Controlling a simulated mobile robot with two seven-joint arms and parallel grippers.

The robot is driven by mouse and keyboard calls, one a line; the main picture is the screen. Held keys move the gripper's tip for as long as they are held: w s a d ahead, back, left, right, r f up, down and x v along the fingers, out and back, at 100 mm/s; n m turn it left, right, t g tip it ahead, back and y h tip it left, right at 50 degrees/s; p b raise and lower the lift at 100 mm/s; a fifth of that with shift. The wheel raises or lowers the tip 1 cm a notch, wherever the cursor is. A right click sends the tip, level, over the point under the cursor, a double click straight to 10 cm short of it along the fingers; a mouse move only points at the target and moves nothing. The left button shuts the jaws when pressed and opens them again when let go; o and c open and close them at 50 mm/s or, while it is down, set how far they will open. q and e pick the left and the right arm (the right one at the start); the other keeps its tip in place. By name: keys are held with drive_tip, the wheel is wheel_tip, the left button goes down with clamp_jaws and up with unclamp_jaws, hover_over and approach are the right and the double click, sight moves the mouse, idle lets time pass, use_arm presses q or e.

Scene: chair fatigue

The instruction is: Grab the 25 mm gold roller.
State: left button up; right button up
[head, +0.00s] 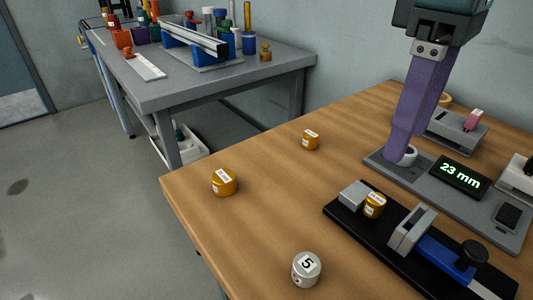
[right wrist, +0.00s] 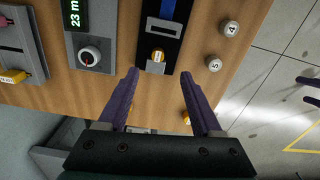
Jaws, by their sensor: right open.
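Two gold rollers stand loose on the wooden table, one near its left corner (head: 224,182) and one farther back (head: 310,140). A third gold roller (head: 375,205) sits in the black fixture, also in the right wrist view (right wrist: 157,56). Their white labels are too small to read, so I cannot tell which is 25 mm. My right gripper (head: 403,152) points down by the gauge, its fingers (right wrist: 158,76) apart and empty. Those fingers partly hide the loose rollers in the wrist view. My left gripper (right wrist: 302,89) shows at that view's right edge, fingers apart over the floor.
A silver roller marked 5 (head: 306,269) stands at the front. The fixture (head: 335,211) has a blue slide. The wood between the loose rollers is clear. A cluttered grey bench (head: 200,88) stands behind.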

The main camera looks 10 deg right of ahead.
sight(377, 198)
drive_tip(key=f, duration=0.1)
drive_tip(key=f+b, duration=0.1)
drive_tip(key=f, duration=0.3)
drive_tip(key=shift+w+b, duration=0.3)
drive_tip(key=shift+w, duration=0.1)
wheel_tip(377, 198, down, 6)
drive_tip(key=shift+r+b, duration=0.2)
drive_tip(key=shift+b, duration=0.8)
use_arm(q)
wheel_tip(377, 198, down, 5)
drive_tip(key=shift+a+r, duration=0.15)
use_arm(e)
clamp_jaws()
